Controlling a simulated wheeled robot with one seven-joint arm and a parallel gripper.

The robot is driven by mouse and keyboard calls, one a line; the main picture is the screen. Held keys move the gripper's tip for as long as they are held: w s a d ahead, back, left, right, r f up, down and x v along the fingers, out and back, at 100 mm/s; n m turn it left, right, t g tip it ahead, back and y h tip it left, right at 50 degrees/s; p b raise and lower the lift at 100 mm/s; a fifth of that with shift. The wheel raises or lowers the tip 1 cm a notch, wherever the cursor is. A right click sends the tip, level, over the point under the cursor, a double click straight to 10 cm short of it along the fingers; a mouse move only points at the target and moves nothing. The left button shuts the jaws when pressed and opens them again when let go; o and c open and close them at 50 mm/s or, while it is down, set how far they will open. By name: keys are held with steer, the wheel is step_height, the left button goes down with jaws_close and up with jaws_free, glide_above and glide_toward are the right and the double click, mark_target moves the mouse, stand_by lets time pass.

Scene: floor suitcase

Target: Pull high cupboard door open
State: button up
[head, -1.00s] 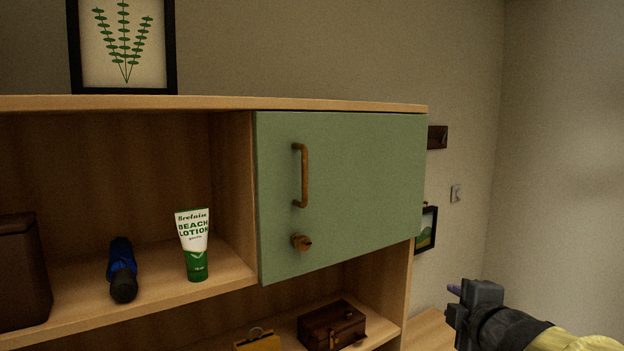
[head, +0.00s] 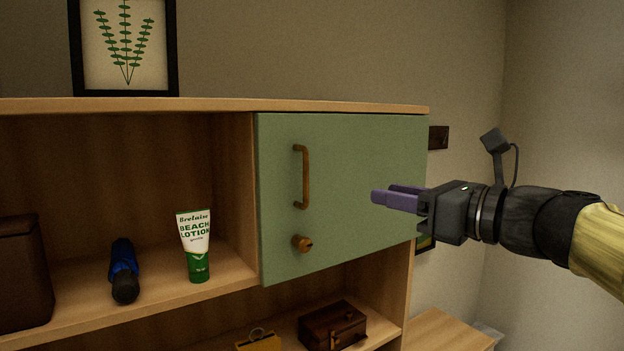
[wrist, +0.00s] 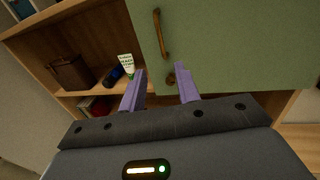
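The green cupboard door (head: 345,170) is shut at the upper right of the wooden shelf unit. A vertical bronze handle (head: 303,176) is on its left part, with a round knob or lock (head: 302,243) below. In the wrist view the handle (wrist: 161,35) and knob (wrist: 171,78) show ahead of the fingers. My gripper (head: 386,195) is in front of the door's right half, to the right of the handle and apart from it. Its two purple fingers are spread, with nothing between them in the wrist view (wrist: 161,97).
A lotion tube (head: 195,246), a blue-and-black object (head: 123,271) and a brown box (head: 22,272) stand or lie in the open compartment left of the door. A small brown chest (head: 332,326) is on the shelf below. A framed picture (head: 125,45) stands on top.

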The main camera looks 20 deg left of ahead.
steer(key=p, duration=0.7)
glide_toward(312, 179)
steer(key=s+a+r, duration=0.1)
steer(key=a+r, duration=0.1)
steer(key=a, duration=0.4)
steer(key=shift+a+f+p, duration=0.3)
steer(key=shift+a, duration=0.2)
jaws_close()
